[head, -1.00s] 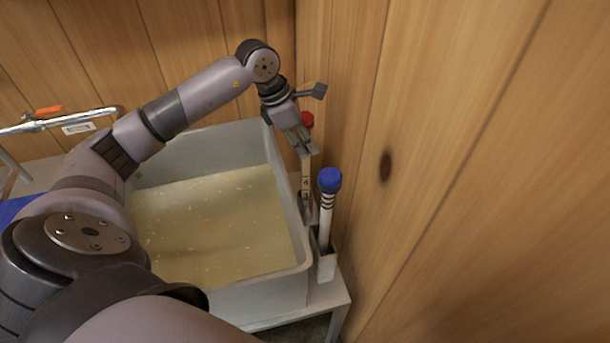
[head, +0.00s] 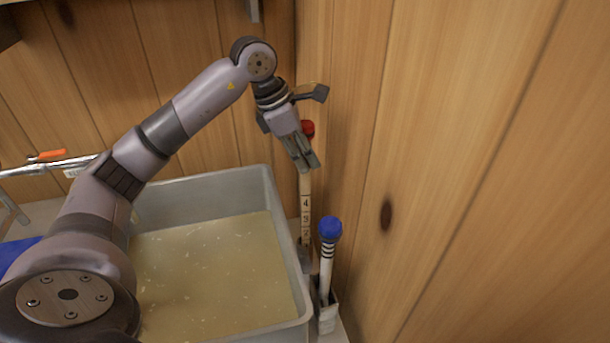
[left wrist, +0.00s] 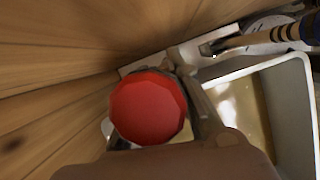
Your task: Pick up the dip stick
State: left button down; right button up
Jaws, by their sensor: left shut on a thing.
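The dip stick is a pale wooden stick with black numbers (head: 305,205) and a red knob (head: 308,128) on top. It stands upright beside the pan's right edge in the head view. My left gripper (head: 308,165) is shut on it just below the knob. The stick's lower end is hidden behind the pan rim and holder, so I cannot tell if it is clear of its holder. In the left wrist view the red knob (left wrist: 148,107) fills the middle, between the gripper's fingers. My right gripper is not in view.
A blue-capped striped tube (head: 330,228) stands in a metal holder (head: 328,315) close to the right of the stick. The grey pan (head: 205,192) of yellowish liquid lies to the left. Wooden walls stand close behind and right. A tap with an orange handle (head: 47,155) is at far left.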

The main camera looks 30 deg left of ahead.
aim_at(305, 122)
pick_arm(q)
notch_tip(305, 122, up, 10)
jog(key=shift+r, duration=0.2)
dwell(0.4)
